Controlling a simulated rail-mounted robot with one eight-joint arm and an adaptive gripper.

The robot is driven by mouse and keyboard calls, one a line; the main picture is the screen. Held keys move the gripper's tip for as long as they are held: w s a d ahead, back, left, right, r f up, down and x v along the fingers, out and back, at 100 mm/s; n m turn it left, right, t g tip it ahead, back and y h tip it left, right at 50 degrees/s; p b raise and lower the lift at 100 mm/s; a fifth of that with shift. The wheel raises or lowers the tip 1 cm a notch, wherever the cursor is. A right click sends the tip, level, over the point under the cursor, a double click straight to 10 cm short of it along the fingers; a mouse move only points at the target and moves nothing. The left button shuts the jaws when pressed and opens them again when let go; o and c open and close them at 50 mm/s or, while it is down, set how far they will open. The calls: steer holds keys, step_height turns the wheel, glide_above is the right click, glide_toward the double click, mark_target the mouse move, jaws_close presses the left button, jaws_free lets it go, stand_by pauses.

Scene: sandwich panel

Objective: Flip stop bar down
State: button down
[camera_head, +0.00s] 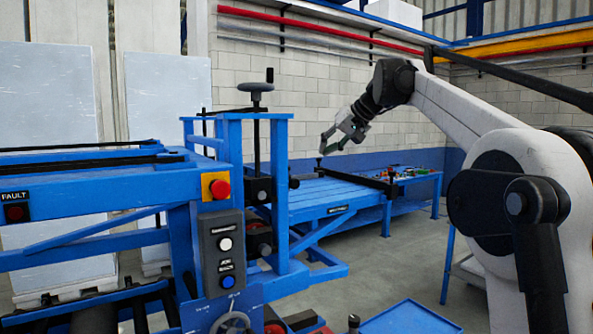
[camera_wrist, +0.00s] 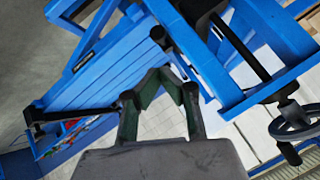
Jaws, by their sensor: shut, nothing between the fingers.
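The stop bar (camera_head: 372,181) is a dark bar across the far end of the blue slatted table. One end has a small upright black post near my gripper. In the wrist view, a dark bar (camera_wrist: 75,113) that looks like the stop bar runs from the left to beside my left finger. My gripper (camera_head: 322,147) is just above the post end in the head view. Its fingers, with green inner pads, are shut and empty in the wrist view (camera_wrist: 157,78). I cannot tell whether a finger touches the bar.
The blue slatted table (camera_head: 320,198) is bare. A bench (camera_head: 420,180) with small coloured items stands behind it. The blue machine frame (camera_head: 280,190), with a handwheel (camera_head: 256,88) on top and a button panel (camera_head: 224,252), stands left of my arm. A blue tray (camera_head: 410,318) is low in front.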

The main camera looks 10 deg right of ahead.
steer(key=w, duration=0.1)
steer(key=w+d+r, duration=0.1)
steer(key=shift+w+d+r, duration=0.1)
steer(key=shift+w, duration=0.25)
steer(key=s+a+f+p+x, duration=0.1)
steer(key=s+p+x, duration=0.1)
steer(key=x, duration=1)
steer(key=shift+w+f, duration=0.15)
steer(key=shift+f, duration=0.3)
steer(key=shift+a+f, duration=0.1)
steer(key=shift+f, duration=0.05)
step_height(320, 180, down, 8)
steer(key=b, duration=0.3)
steer(key=shift+b, duration=0.35)
